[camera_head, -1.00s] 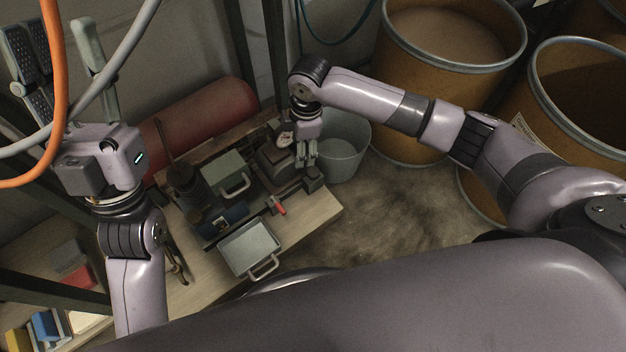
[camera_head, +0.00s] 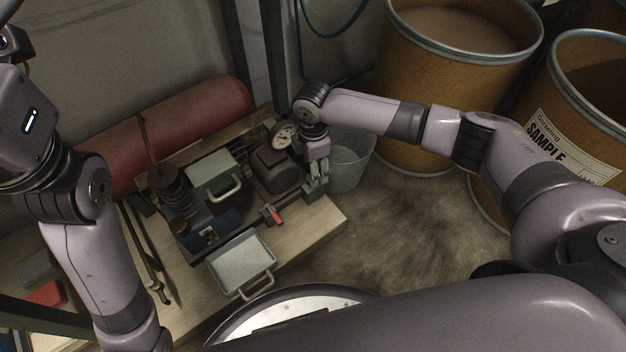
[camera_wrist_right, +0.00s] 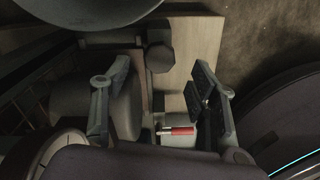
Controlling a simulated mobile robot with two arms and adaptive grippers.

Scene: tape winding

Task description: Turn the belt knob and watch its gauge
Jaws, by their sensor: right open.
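The gauge (camera_head: 283,135) is a round white dial with some red, at the back of the tape machine (camera_head: 205,215), just left of my right wrist. Its needle is too small to read. My right gripper (camera_head: 318,182) points down at the machine's right end, its fingers covering part of what lies there. In the right wrist view the right gripper (camera_wrist_right: 158,90) is open, its fingers wide apart and empty. A dark faceted knob (camera_wrist_right: 160,57) shows beyond the gap between them, apart from both fingers. My left gripper's body (camera_head: 30,125) is at the left edge, its fingers out of frame.
A red handle (camera_head: 272,214) sits at the machine's front, and shows in the wrist view (camera_wrist_right: 180,131). A grey tray (camera_head: 240,262) is on the wooden bench (camera_head: 305,232). A bucket (camera_head: 350,165) and drums (camera_head: 425,95) stand right. A red cylinder (camera_head: 195,120) lies behind.

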